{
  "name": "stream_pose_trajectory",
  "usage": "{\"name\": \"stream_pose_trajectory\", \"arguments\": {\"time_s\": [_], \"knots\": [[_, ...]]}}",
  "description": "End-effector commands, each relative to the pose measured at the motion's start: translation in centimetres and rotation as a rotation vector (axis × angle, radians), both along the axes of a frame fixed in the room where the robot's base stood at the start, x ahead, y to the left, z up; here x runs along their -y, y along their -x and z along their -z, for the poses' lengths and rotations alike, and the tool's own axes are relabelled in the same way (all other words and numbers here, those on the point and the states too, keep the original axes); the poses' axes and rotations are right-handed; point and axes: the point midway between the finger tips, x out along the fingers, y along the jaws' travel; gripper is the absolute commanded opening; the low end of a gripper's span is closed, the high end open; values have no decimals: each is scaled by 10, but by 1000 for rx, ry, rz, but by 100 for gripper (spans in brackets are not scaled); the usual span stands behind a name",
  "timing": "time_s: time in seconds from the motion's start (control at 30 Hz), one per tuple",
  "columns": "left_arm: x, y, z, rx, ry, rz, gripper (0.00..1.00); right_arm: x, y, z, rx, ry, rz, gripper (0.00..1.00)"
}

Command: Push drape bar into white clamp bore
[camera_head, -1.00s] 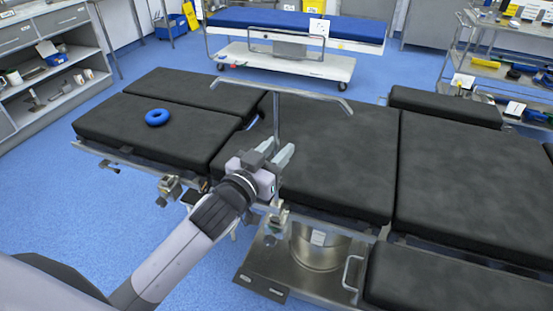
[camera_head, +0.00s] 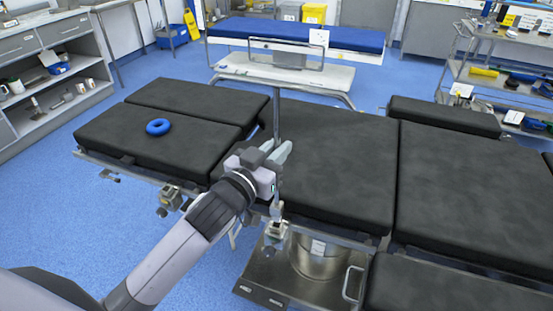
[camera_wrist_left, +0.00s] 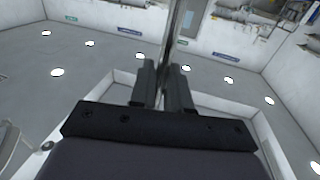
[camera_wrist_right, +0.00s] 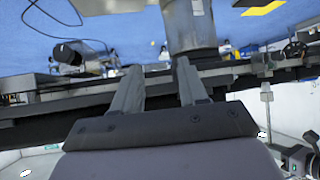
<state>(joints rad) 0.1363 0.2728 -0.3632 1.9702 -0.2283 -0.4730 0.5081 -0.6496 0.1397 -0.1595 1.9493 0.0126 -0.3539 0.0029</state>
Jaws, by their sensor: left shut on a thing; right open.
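The drape bar (camera_head: 277,118) is a thin grey metal pole with a wide crossbar on top. It stands about upright above the near side of the operating table. My left gripper (camera_head: 276,152) is shut around its pole; the left wrist view shows the pole (camera_wrist_left: 182,35) between the fingers. A pale clamp (camera_head: 275,230) sits on the table's side rail below this gripper. The bar's lower end shows close above the clamp, but I cannot tell whether it is in the bore. My right gripper (camera_wrist_right: 157,85) is open and empty, seen only in its wrist view.
The black-padded operating table (camera_head: 335,165) fills the middle, with a blue ring (camera_head: 157,127) on its left pad. Another rail clamp (camera_head: 170,196) is further left. A metal column (camera_head: 318,255) stands below. A blue-topped trolley (camera_head: 290,30) is behind.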

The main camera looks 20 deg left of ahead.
Motion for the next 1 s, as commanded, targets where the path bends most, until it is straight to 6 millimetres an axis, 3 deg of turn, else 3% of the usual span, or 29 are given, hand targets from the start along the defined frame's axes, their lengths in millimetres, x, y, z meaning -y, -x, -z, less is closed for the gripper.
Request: {"name": "stream_pose_trajectory", "arguments": {"time_s": [0.3, 0.5, 0.7, 1.0], "knots": [[0, 0, -96, 8, -1, 0, 0, 0, 0, -15, 0, 0, 0, 43], [0, 0, -142, 6, -2, 0, 0, 0, 0, -20, 0, 0, 0, 43], [-1, 0, -163, 1, -1, -1, 0, 0, 0, -22, 0, 0, 0, 43], [-1, 0, -168, -1, -2, -2, 0, 0, 0, -22, 0, 0, 0, 43]]}}
